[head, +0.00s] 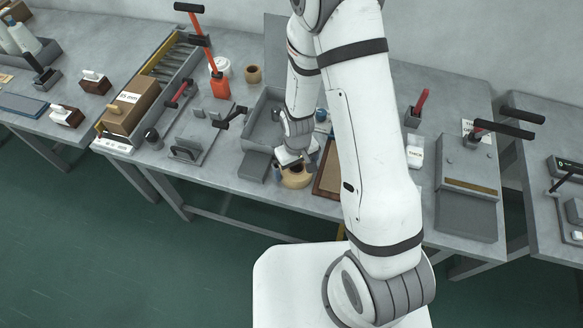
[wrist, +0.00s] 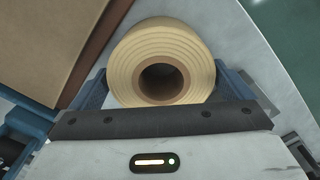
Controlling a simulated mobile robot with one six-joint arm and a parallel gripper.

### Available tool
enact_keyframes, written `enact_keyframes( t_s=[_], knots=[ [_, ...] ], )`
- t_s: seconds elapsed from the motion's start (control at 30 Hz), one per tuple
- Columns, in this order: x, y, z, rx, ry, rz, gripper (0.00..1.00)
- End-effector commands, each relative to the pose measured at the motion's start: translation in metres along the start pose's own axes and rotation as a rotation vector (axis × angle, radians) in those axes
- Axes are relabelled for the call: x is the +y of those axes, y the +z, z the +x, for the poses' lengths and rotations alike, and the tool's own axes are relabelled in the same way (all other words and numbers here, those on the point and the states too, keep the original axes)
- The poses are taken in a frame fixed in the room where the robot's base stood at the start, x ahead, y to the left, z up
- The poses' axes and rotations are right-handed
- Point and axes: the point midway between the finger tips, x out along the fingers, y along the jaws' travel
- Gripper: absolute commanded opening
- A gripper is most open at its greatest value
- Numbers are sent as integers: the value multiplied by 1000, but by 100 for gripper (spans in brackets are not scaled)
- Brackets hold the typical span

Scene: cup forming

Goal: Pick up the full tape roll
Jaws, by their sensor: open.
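The full tape roll (wrist: 190,50) is a thick tan roll with a brown core around a dark hole. In the head view it sits near the table's front edge as a tan ring (head: 296,181), partly covered by my gripper. My gripper (head: 290,160) is over the roll, at the end of my white arm. In the wrist view the blue fingers of my gripper (wrist: 168,92) stand apart, one on each side of the roll. I cannot tell whether either finger touches it.
A brown-framed board (head: 327,181) lies just right of the roll, also large in the wrist view (wrist: 50,45). A grey tray (head: 257,128) stands behind. A small tan roll (head: 253,74) stands farther back. The table's front edge is close to the roll.

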Motion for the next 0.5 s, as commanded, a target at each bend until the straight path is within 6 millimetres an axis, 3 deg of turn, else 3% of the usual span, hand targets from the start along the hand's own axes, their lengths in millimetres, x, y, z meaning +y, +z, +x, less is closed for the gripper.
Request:
enact_keyframes(
  t_s=[0.23, 0.5],
  knots=[
    [0, 0, 1, 1, 0, 1, 100],
    [1, 0, 1, 0, 0, 1, 79]
  ],
)
